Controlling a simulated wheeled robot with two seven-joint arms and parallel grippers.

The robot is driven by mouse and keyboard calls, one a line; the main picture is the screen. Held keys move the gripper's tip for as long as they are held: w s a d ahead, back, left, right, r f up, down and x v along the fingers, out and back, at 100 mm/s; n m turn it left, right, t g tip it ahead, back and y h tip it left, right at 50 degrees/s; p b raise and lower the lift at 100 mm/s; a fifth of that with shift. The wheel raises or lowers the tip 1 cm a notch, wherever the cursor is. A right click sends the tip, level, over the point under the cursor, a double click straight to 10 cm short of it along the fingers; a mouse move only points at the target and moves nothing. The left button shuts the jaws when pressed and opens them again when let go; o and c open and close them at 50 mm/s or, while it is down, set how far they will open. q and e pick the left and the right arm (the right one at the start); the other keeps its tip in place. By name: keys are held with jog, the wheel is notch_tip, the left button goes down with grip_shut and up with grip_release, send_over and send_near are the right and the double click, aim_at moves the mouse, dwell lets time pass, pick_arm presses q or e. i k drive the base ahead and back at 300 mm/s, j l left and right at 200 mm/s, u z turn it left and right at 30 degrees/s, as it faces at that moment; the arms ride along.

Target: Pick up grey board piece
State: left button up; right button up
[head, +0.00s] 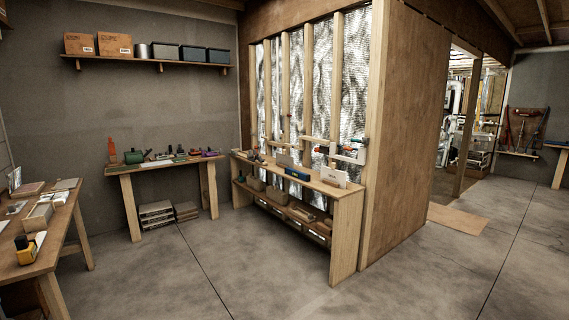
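I cannot clearly single out the grey board piece at this distance. Flat, pale board-like pieces lie on the left workbench (52,262), one near its far end (66,184) and a darker one (27,189) beside it. Small upright whitish panels stand on the long bench by the insulated wall, one at its near end (333,178) and one farther back (284,160). Greyish flat pieces (155,213) are stacked on the floor under the back table. Neither of my grippers is in view.
A back table (120,170) holds tools, and a wall shelf (150,62) carries boxes. A yellow-and-black tool (26,249) sits on the left workbench. The concrete floor (235,275) between the benches is clear. A wooden wall (408,130) and doorway stand at the right.

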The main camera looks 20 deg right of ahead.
aim_at(281, 158)
jog(key=i+z, duration=0.1)
jog(key=i, duration=4.4)
